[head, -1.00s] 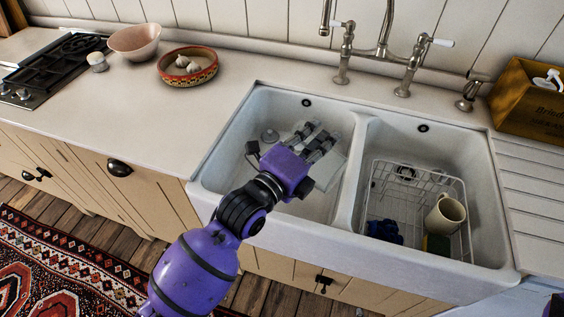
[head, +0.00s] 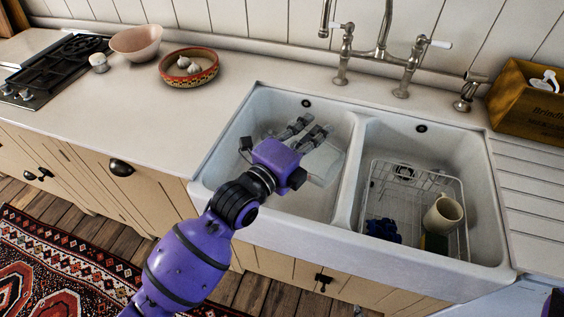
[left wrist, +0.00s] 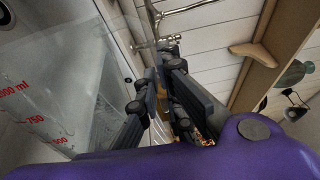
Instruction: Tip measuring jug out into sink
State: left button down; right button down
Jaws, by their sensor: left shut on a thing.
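The clear measuring jug (head: 325,164) is faint in the head view, beside my left gripper (head: 311,129) and over the left basin of the white sink (head: 228,148). In the left wrist view the jug (left wrist: 62,95) fills the left side, with red volume marks. The room is steeply rolled in that view while the marks stand nearly upright, so the jug looks tipped well over. My left gripper (left wrist: 163,98) is shut on the jug, its grip partly hidden by the fingers. I cannot tell whether liquid is inside. My right gripper is not in view.
A wire rack (head: 374,187) with a cream mug (head: 443,213) stands in the right basin. The bridge tap (head: 384,55) rises behind the sink. A patterned bowl with garlic (head: 188,80) and a wooden crate (head: 530,112) flank it.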

pick_arm(q)
jog(key=shift+w+a+r+n, duration=0.3)
jog(key=shift+a, duration=0.05)
